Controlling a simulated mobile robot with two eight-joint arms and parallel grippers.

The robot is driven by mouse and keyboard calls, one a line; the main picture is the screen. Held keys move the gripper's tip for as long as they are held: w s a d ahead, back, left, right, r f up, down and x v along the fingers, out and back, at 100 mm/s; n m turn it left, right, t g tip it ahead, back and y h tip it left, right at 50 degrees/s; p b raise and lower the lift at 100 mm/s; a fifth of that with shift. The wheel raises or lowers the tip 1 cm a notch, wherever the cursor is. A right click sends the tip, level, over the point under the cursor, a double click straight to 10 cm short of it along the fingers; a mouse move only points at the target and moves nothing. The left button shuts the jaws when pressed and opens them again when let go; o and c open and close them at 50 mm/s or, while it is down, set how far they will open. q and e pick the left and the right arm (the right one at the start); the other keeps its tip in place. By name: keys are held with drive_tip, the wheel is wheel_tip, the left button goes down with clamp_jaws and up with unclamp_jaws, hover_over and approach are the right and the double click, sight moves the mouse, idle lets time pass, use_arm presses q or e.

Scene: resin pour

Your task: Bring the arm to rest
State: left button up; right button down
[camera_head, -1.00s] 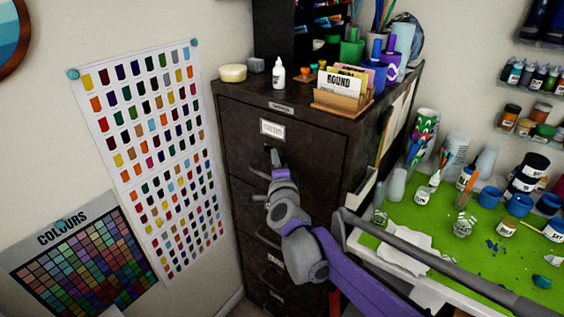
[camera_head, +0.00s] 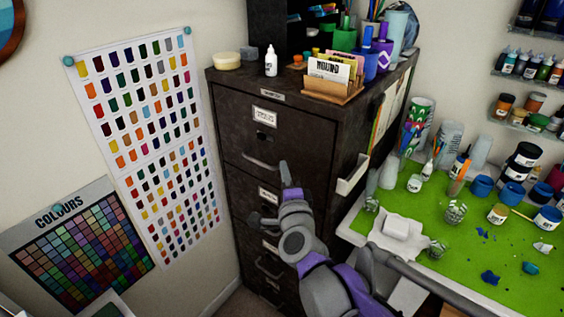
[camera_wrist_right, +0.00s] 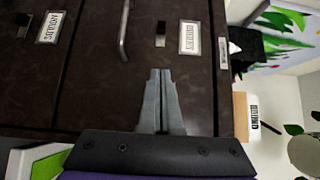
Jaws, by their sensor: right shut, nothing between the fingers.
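My right gripper (camera_head: 284,168) is in front of the dark filing cabinet (camera_head: 235,125), just right of and below the top drawer's handle (camera_head: 262,163). In the right wrist view its two grey fingers (camera_wrist_right: 160,76) are together with nothing between them. They point at the cabinet front, and the handle (camera_wrist_right: 124,30) appears up and left of the fingertips, apart from them. The top drawer looks closed. My purple and grey right arm reaches in from the bottom right and hides part of the lower drawers. My left gripper is not in view.
The worktable (camera_head: 455,240) with a green top, pots and bottles stands right, close to my right arm. A white holder (camera_head: 353,176) sticks out from the cabinet's side. A white bottle (camera_head: 271,63) and card box (camera_head: 333,84) stand on top. Colour charts cover the left wall.

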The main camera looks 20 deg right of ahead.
drive_tip(key=shift+s+a, duration=0.1)
drive_tip(key=shift+s, duration=0.25)
drive_tip(key=s+a+f+n+g+y+p, duration=0.1)
drive_tip(key=s+a+f+n+g+y, duration=0.35)
drive_tip(key=n, duration=0.45)
drive_tip(key=s+d+f+n+g, duration=0.2)
drive_tip(key=s+f+n, duration=0.1)
drive_tip(key=s+f, duration=0.2)
drive_tip(key=s+d+f+n+g+h+p, duration=0.1)
drive_tip(key=s+d+f+n+g, duration=0.1)
drive_tip(key=s, duration=0.7)
drive_tip(key=s+d+f+n+g+h, duration=0.1)
drive_tip(key=s+f+n+g, duration=0.3)
drive_tip(key=s+f, duration=0.4)
drive_tip(key=shift+d+f+n, duration=0.3)
drive_tip(key=shift+d+n, duration=0.4)
drive_tip(key=shift+d, duration=0.1)
drive_tip(key=shift+w, duration=0.1)
